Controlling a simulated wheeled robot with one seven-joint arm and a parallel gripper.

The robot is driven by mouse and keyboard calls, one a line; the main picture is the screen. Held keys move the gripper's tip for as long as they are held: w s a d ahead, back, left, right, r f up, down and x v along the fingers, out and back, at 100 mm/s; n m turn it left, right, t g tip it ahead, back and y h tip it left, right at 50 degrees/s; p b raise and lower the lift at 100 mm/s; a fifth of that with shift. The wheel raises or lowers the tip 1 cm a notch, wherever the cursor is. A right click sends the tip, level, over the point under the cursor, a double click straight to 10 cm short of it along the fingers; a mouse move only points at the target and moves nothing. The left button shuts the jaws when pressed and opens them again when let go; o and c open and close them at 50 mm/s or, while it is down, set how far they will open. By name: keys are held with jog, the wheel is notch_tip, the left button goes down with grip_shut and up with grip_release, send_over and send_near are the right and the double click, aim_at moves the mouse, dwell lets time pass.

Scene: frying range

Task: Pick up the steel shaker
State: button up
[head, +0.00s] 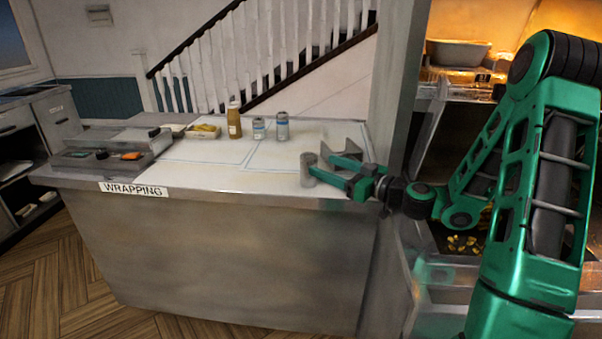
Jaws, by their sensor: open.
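My gripper (316,160) is open and reaches in from the right, low over the counter. Its fingers point left. I cannot tell whether either finger touches the shaker.
A grey angled metal piece (352,133) stands just behind my gripper. A grey organiser (108,163) sits at left. The counter's middle is clear. A wall post (402,85) rises at right.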

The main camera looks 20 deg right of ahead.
aim_at(309, 158)
jog(key=shift+w+a, duration=0.25)
jog(key=shift+w, duration=0.35)
jog(key=shift+x, duration=3.1)
jog(key=shift+a, duration=0.1)
jog(key=shift+c, duration=0.3)
jog(key=c, duration=1.1)
jog(key=shift+o, duration=0.2)
jog(key=shift+r, duration=0.1)
